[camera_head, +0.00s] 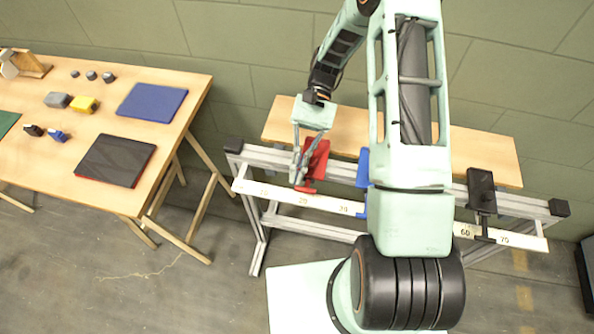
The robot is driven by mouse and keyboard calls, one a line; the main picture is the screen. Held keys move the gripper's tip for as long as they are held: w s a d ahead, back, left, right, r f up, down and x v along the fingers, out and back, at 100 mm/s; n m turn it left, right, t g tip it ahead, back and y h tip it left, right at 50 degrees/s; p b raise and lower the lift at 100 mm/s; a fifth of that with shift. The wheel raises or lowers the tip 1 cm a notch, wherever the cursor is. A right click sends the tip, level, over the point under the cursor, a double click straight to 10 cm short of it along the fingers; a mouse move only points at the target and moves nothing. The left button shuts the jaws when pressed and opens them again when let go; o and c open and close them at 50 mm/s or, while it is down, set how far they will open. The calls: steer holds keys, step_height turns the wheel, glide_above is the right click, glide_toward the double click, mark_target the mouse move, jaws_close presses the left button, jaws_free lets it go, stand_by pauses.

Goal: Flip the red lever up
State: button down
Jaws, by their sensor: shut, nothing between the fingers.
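The red lever (317,158) is mounted on the left part of the metal rail frame, with a small red end (306,190) showing at the numbered white strip. My gripper (297,182) is shut and empty, pointing down just left of the red lever and overlapping it in the picture. Whether the fingers touch the lever cannot be told. The fingers hide part of the lever, so its exact angle is unclear.
A blue lever (361,168), partly behind my arm, and a black lever (482,190) sit further right on the rail (272,158). A wooden board (480,155) lies behind. A wooden table (190,85) at left holds pads and small blocks. Floor between is clear.

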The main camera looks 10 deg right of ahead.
steer(key=shift+r, duration=0.1)
stand_by(0.5)
steer(key=shift+r+p, duration=0.6)
steer(key=shift+r, duration=0.1)
steer(key=shift+v, duration=3.75)
